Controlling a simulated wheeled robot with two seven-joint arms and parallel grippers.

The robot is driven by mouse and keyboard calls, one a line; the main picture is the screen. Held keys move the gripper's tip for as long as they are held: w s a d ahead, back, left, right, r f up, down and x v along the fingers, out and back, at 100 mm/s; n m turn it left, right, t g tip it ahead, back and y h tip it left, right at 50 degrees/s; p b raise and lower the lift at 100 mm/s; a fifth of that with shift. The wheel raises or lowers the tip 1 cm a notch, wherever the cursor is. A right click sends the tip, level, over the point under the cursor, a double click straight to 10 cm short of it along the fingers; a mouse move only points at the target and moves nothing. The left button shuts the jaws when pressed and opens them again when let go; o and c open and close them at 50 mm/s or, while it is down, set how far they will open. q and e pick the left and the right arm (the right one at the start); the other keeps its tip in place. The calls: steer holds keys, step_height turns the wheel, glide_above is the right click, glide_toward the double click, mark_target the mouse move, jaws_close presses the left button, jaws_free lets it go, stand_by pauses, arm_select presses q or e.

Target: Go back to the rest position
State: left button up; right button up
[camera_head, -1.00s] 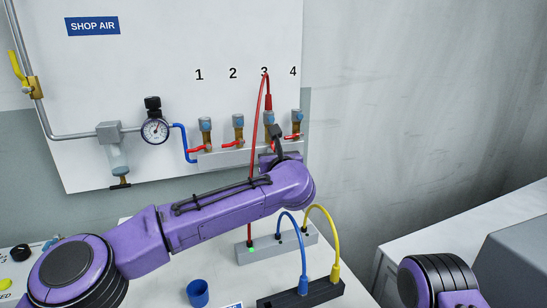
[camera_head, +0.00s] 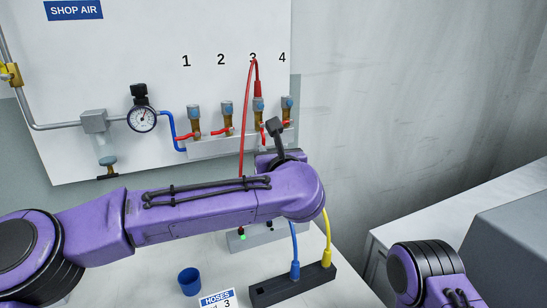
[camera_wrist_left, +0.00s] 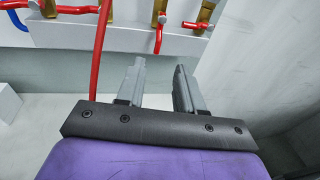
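My left arm (camera_head: 215,210) reaches in from the left, its purple wrist in front of the lower edge of the wall panel. In the left wrist view my left gripper (camera_wrist_left: 160,66) has its two grey fingers apart, with nothing between them. The fingers sit below the valves and clear of them. In the head view the gripper is mostly hidden behind the wrist. My right arm (camera_head: 430,275) shows at the lower right; its gripper is out of frame.
A red hose (camera_head: 246,110) runs from station 3 down behind my left wrist. Valve 3's red lever (camera_wrist_left: 158,40) points down; the other levers lie roughly sideways. A blue cup (camera_head: 189,282) and black block (camera_head: 292,286) stand on the bench. A grey box (camera_head: 515,255) is at right.

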arm_select(q)
steer(key=shift+s+d, duration=0.1)
steer(key=shift+s, duration=0.95)
